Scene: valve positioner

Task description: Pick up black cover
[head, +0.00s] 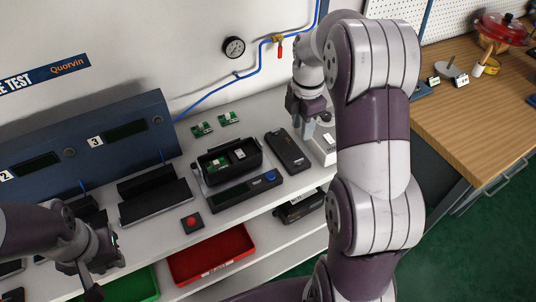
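The black cover (287,151) is a flat, dark, rounded rectangular piece lying on the white bench, right of the open black housing (203,178). The housing has green circuit boards inside. My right gripper (303,128) points down just beyond the cover's far right end, beside a small white device. Its fingertips look apart, with nothing seen between them, and it does not appear to hold the cover. My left gripper (92,288) is at the lower left, far from the cover; its fingers are partly out of clear sight.
A blue test console (90,140) stands at the back left. Two green boards (229,118) lie behind the housing, and a dark unit with a blue button (270,176) in front. A red tray (212,254) is on the lower shelf. My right arm hides the bench's right end.

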